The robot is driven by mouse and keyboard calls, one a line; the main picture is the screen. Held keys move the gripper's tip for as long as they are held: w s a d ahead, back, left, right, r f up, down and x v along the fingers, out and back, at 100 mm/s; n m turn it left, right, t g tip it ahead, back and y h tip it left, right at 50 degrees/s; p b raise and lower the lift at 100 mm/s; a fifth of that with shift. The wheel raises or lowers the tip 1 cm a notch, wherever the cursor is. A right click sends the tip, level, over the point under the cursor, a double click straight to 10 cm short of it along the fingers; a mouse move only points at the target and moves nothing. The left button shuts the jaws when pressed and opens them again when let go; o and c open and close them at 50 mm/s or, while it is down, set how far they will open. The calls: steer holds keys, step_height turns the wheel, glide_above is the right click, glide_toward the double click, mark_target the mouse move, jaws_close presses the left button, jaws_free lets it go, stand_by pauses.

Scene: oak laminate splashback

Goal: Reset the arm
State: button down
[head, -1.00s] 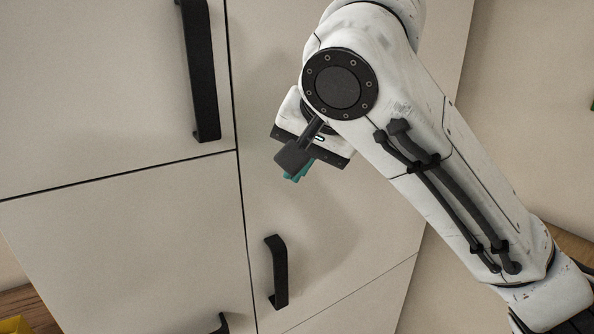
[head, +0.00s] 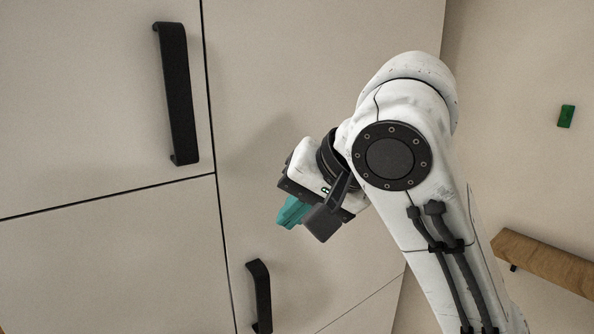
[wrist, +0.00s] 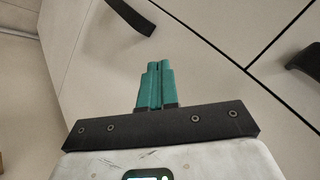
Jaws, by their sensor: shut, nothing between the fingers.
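My gripper (head: 291,212) is in the middle of the head view, in front of the pale cabinet doors and apart from the handles as far as I can see. Its teal fingers also show in the wrist view (wrist: 154,86), side by side and pressed together with nothing between them. My white arm comes up from the lower right and bends at a round dark joint cover, with the wrist pointing down and left.
A pale cabinet (head: 100,255) with black seams fills the left and middle. One black handle (head: 178,95) is at upper left, another (head: 260,295) below my gripper. At right are a wooden ledge (head: 545,262) and a small green block (head: 566,116) against a plain wall.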

steer(key=s+d+f, duration=0.3)
steer(key=d+f, duration=0.2)
steer(key=f, duration=0.6)
steer(key=s+d+f+m+h, duration=0.1)
steer(key=s+d+f, duration=0.25)
steer(key=f, duration=0.75)
steer(key=s+d+f, duration=0.2)
steer(key=d+f, duration=0.3)
steer(key=f, duration=0.6)
steer(key=s+d+f+g+h, duration=0.1)
steer(key=s+d+f, duration=0.4)
steer(key=s, duration=0.3)
steer(key=s+d+f+g+h, duration=0.2)
steer(key=s+d+f, duration=0.2)
steer(key=s, duration=0.4)
steer(key=s+d+f+n+g+h, duration=0.1)
steer(key=s+d+f+h, duration=0.1)
steer(key=s+d+f, duration=0.3)
steer(key=s, duration=0.3)
steer(key=shift+s+d+f+b, duration=0.2)
steer(key=shift+d+f+b, duration=0.15)
